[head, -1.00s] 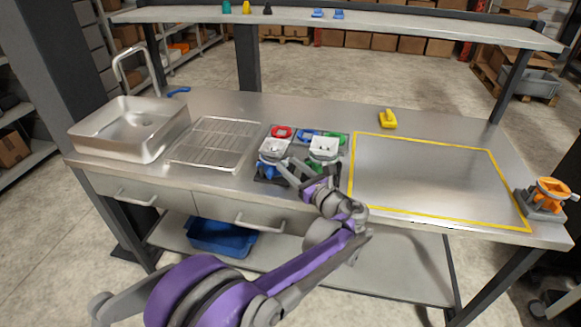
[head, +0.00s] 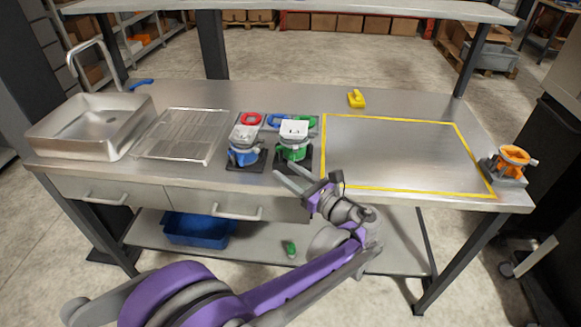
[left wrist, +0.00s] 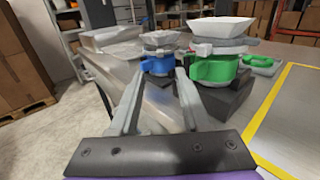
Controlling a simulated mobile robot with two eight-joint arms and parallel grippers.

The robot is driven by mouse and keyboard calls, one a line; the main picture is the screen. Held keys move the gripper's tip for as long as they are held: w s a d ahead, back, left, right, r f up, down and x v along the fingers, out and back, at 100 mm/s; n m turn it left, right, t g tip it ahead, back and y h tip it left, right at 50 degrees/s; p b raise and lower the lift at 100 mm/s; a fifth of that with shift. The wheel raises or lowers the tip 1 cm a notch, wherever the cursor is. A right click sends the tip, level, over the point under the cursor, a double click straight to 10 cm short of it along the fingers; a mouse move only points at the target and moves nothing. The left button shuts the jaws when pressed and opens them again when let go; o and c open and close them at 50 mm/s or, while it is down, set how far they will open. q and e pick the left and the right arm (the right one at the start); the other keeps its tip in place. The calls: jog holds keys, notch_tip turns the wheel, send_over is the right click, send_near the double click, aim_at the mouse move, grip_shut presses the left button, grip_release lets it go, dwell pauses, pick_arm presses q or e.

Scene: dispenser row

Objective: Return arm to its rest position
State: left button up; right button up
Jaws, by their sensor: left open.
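My left gripper (head: 284,169) is open and empty, in front of the table's front edge and just short of the dispensers. In the left wrist view its two fingers (left wrist: 159,75) are spread apart with nothing between them. A blue dispenser (head: 243,157) and a green dispenser (head: 294,152), each with a white hopper on top, stand upright on dark bases beyond the fingertips. They also show in the left wrist view, the blue one (left wrist: 158,66) and the green one (left wrist: 212,70). My right gripper is not in view.
The metal table (head: 400,108) holds a sink (head: 88,126), a wire rack (head: 182,135), a yellow object (head: 356,99) and an orange dispenser (head: 512,162). The yellow-outlined area (head: 395,151) is empty. Below, the shelf holds a blue bin (head: 199,230) and a small green object (head: 291,249).

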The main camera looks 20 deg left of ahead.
pick_arm(q)
jog(key=s+a+f+n+g+h+p, duration=0.25)
jog(key=s+n+h, duration=0.2)
jog(key=s, duration=0.25)
jog(key=s+a+f+n+g+h+p, duration=0.1)
jog(key=s+a+n+h+p, duration=0.2)
jog(key=s+n, duration=0.4)
jog(key=s+d+n+h+p, duration=0.2)
jog(key=s+d+n+h, duration=0.2)
jog(key=s+n, duration=0.2)
jog(key=s+d+f+n+h+p, duration=0.1)
jog(key=s+d+n+h+p, duration=0.1)
jog(key=s+d+n+h, duration=0.2)
jog(key=shift+s+f+n+t, duration=0.35)
jog(key=shift+s+n, duration=0.6)
jog(key=shift+s, duration=0.25)
jog(key=shift+s+a+h, duration=0.1)
jog(key=shift+a+h, duration=0.1)
jog(key=shift+h, duration=0.05)
